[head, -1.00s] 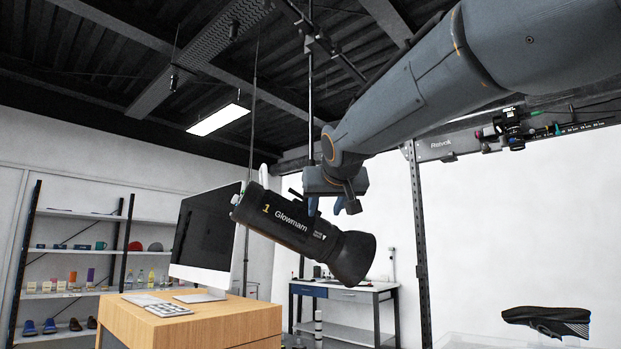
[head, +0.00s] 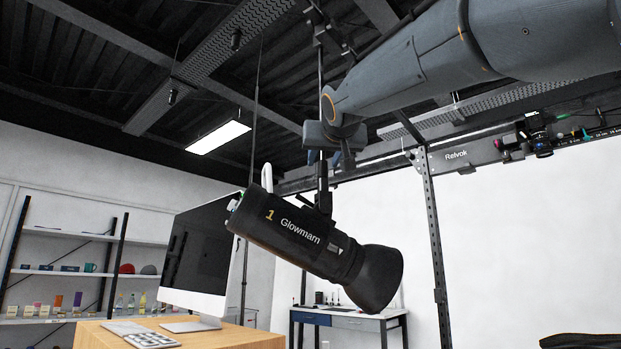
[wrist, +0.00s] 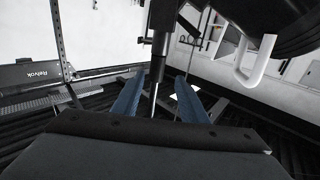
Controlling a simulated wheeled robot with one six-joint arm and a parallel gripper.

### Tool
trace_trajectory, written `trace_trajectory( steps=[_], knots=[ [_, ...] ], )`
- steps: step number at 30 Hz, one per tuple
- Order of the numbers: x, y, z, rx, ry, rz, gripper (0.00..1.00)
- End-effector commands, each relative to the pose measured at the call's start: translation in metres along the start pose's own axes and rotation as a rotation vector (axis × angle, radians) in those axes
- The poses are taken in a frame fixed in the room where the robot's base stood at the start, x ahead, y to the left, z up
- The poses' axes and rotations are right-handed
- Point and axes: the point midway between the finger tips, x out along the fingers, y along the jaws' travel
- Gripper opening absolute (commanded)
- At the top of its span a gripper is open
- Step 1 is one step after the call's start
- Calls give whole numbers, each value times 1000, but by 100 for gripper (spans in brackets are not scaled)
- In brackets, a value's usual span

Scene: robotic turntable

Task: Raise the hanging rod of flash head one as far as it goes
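Flash head one (head: 300,240) is a black cylinder marked "1 Glowmarn". It hangs tilted, its wide end down to the right. Its thin dark hanging rod (head: 321,90) runs up toward the ceiling rail; a thicker lower part (head: 323,190) joins the flash head. My gripper (head: 324,157) is at the rod just above the flash head. In the wrist view, the blue fingers of my gripper (wrist: 158,98) stand apart, with the rod (wrist: 157,65) passing between them and gaps visible. Part of the flash head shows dark at the upper right there (wrist: 270,25).
A large monitor (head: 203,250) stands on a wooden desk (head: 225,338) at left. A metal post (head: 435,240) and a beam marked "Relvok" (head: 470,155) are at right. A workbench (head: 350,315) is behind. The ceiling has rails and a lit lamp (head: 218,137).

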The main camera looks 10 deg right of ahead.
Motion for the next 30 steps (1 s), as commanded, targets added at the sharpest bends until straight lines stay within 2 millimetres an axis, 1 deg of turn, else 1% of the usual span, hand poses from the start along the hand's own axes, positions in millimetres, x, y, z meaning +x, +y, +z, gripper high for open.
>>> trace_trajectory(
  steps=[1, 3, 6, 10, 15, 23, 26, 30],
  knots=[
    [10, 3, 1, -1, -5, 5, 39],
    [21, 5, 0, 0, -4, 8, 39],
    [36, 6, 1, 0, -5, 9, 39],
    [52, 5, 0, 0, -2, 8, 39],
    [61, 4, 1, 0, -2, 6, 39],
    [62, 3, 1, 0, -2, 4, 39],
    [62, 3, 1, 0, -2, 4, 24],
    [62, 3, 1, 0, -2, 4, 0]
  ],
)
